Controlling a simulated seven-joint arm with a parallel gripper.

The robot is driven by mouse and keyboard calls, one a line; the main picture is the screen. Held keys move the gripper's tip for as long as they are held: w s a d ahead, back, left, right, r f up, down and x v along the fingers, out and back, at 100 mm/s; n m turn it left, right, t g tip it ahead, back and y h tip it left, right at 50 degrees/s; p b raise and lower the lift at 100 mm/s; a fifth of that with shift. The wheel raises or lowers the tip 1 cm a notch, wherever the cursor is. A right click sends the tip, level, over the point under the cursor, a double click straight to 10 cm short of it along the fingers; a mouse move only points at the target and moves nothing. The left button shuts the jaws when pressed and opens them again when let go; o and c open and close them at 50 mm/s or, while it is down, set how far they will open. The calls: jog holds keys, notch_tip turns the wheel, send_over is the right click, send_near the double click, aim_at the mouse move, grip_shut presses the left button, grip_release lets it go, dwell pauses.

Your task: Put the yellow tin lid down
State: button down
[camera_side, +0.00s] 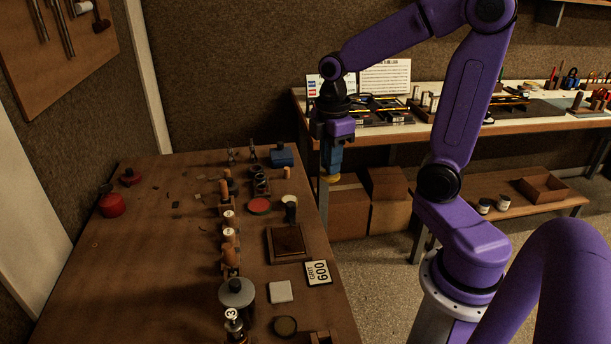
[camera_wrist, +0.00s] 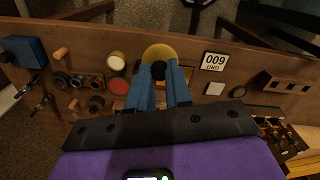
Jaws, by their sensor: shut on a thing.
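The yellow tin lid (camera_wrist: 160,51) is a round disc with a dark knob. In the wrist view it shows just beyond my fingertips, with the knob between them. My gripper (camera_wrist: 158,73) is shut on that knob. In the side view my gripper (camera_side: 331,169) points down, with the yellow lid a thin band under it. The lid hangs in the air near the bench's right edge, clear of any surface. The lid's underside is hidden.
A cream-topped jar (camera_wrist: 117,60) is left of the lid. The bench's left side is mostly clear.

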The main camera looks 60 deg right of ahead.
jog(key=w+d+f, duration=0.2)
jog(key=w+f, duration=0.1)
jog(key=w, duration=0.2)
jog(key=w+d+f, duration=0.2)
jog(key=w+f, duration=0.1)
jog(key=w, duration=0.2)
jog(key=w+d+f, duration=0.2)
jog(key=w+f, duration=0.2)
jog(key=w, duration=0.1)
jog(key=shift+w+d, duration=0.35)
jog(key=shift+d, duration=0.05)
jog(key=shift+w+d+f, duration=0.1)
jog(key=shift+w+f, duration=0.4)
jog(key=shift+f, duration=0.05)
jog(key=shift+w+f, duration=0.15)
jog(key=shift+f, duration=1.5)
jog(key=shift+f, duration=0.1)
jog(key=c, duration=1.1)
grip_release()
jog(key=shift+o, duration=0.2)
